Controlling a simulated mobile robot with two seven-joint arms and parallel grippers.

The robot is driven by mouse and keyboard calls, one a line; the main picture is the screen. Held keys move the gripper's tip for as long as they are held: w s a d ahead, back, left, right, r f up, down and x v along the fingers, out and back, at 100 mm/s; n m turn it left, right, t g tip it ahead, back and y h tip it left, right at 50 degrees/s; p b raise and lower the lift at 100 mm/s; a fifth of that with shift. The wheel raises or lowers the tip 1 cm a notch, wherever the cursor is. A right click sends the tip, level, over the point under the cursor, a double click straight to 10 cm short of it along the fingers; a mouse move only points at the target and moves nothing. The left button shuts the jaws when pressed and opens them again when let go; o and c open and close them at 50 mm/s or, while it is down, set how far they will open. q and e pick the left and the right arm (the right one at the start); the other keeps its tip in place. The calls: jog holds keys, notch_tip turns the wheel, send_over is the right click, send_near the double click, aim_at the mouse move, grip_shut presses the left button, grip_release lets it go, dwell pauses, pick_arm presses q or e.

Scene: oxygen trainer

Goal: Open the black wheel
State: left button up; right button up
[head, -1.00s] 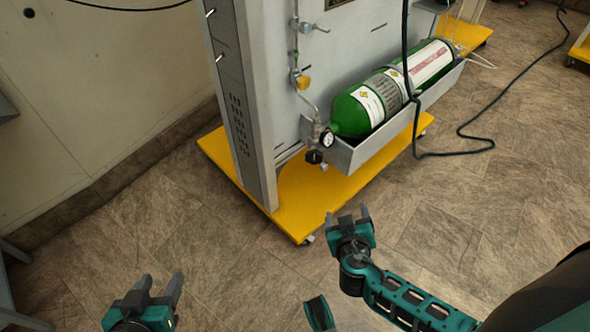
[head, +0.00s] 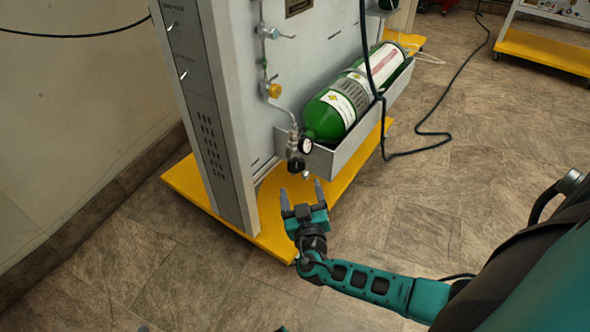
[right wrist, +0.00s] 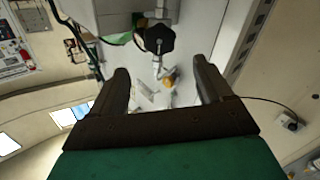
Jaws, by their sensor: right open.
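The black wheel (head: 296,165) sits at the lower end of the pipe on the trainer panel, just below the round gauge (head: 306,146). In the right wrist view the black wheel (right wrist: 160,39) is a lobed knob ahead of the fingers, near the top centre. My right gripper (head: 302,189) is open and empty, fingers pointing up at the wheel, just below it and apart from it. In the right wrist view its two fingers (right wrist: 164,82) stand wide apart. My left gripper is not clearly visible; only small dark bits show at the bottom edge.
A green cylinder (head: 325,115) lies in a grey tray (head: 352,148) right of the wheel. The yellow base (head: 275,238) extends under the panel (head: 222,130). A black cable (head: 420,152) trails over the floor. The floor in front is clear.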

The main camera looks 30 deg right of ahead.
aim_at(296, 166)
jog(key=b+x, duration=0.1)
jog(key=x, duration=0.8)
jog(key=shift+c, duration=0.4)
jog(key=c, duration=1)
jog(key=shift+o, duration=0.2)
